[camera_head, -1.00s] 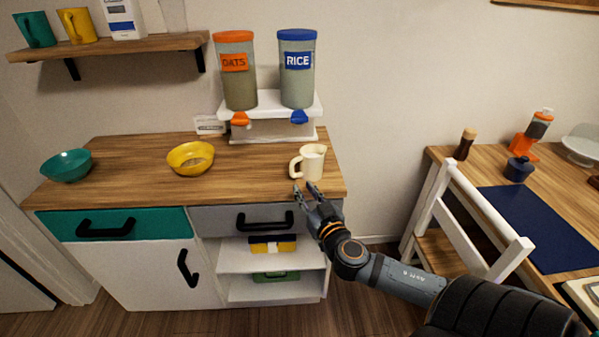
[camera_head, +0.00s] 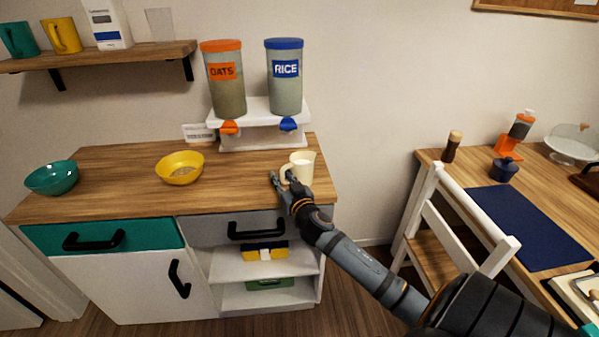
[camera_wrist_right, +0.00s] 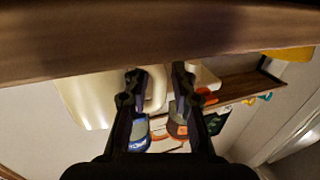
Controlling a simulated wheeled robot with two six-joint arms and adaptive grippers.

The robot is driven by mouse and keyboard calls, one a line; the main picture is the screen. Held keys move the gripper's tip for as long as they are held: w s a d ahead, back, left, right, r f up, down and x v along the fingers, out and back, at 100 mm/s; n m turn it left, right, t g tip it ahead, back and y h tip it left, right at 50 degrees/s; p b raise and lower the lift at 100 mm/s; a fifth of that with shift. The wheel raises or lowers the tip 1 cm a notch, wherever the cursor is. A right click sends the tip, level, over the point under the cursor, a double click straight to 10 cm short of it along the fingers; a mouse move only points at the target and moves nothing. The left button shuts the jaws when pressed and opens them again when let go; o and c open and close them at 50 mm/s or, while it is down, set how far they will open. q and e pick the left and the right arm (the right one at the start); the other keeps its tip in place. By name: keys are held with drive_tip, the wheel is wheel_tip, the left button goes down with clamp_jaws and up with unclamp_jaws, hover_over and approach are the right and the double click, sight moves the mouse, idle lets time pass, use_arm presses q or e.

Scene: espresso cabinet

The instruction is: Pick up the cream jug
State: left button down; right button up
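The cream jug (camera_head: 303,166) stands upright on the wooden counter near its right front corner, its handle toward the left. My right gripper (camera_head: 282,176) is at the handle side of the jug, its fingers apart. In the right wrist view, which looks upside down, the jug's pale body (camera_wrist_right: 85,98) is left of the two spread fingers of the gripper (camera_wrist_right: 160,77). Part of the handle seems to show between the fingers; I cannot tell whether they touch it. My left gripper is not in view.
A yellow bowl (camera_head: 180,168) and a teal bowl (camera_head: 52,178) stand left on the counter (camera_head: 120,195). The oats dispenser (camera_head: 225,80) and rice dispenser (camera_head: 285,78) stand on a white stand behind the jug. A white chair (camera_head: 455,215) and a table are at right.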

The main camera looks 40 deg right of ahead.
clamp_jaws()
drive_tip(key=shift+r, duration=0.15)
idle(0.4)
